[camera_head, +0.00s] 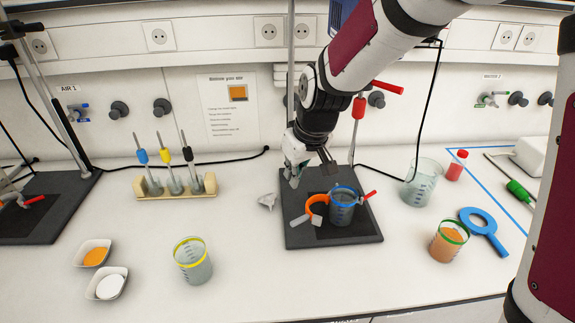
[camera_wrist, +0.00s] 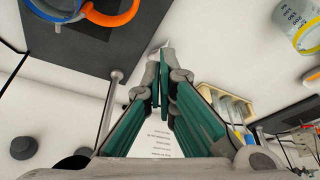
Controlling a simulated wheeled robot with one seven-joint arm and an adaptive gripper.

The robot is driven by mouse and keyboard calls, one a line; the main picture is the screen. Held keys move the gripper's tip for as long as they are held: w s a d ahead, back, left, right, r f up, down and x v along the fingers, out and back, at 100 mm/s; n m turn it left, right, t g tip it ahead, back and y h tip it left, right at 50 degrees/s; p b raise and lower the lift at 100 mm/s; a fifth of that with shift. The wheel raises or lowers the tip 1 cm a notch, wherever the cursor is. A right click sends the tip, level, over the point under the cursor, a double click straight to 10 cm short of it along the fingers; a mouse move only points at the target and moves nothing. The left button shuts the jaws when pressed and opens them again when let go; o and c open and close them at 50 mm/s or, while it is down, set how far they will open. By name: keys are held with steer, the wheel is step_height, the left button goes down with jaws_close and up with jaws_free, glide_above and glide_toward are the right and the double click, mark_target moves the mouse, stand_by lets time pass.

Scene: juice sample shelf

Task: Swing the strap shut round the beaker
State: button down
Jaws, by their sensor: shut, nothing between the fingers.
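The clear beaker (camera_head: 342,207) with a blue rim stands upright on the black stand base (camera_head: 296,240). The orange strap (camera_head: 311,203) curves out on the beaker's left side, not wrapped round its front; a grey tab (camera_head: 298,220) is near its lower end. A red handle (camera_head: 370,194) sticks out at the beaker's right. My gripper (camera_head: 293,181) is shut and empty, behind and left of the strap, apart from it. In the wrist view, my gripper's fingertips (camera_wrist: 160,62) meet, with the strap (camera_wrist: 118,14) and the blue rim (camera_wrist: 68,10) at the top left.
A yellow-rimmed beaker (camera_head: 193,262) stands front left, and a pipette rack (camera_head: 174,186) back left.

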steer(key=x, duration=1)
steer(key=shift+w+a, duration=0.1)
steer(key=shift+w, duration=0.05)
steer(key=shift+s+d+p, duration=0.35)
steer(key=shift+s+p, duration=0.05)
steer(key=shift+s, duration=0.15)
steer(key=shift+s+d+p, duration=0.3)
steer(key=shift+s+p, duration=0.1)
steer(key=shift+s, duration=0.15)
steer(key=shift+s+d+f, duration=0.15)
steer(key=shift+s+d, duration=0.15)
steer(key=shift+s, duration=0.35)
steer(key=shift+d, duration=0.15)
steer(key=shift+s+n, duration=0.2)
steer(key=shift+n, duration=0.1)
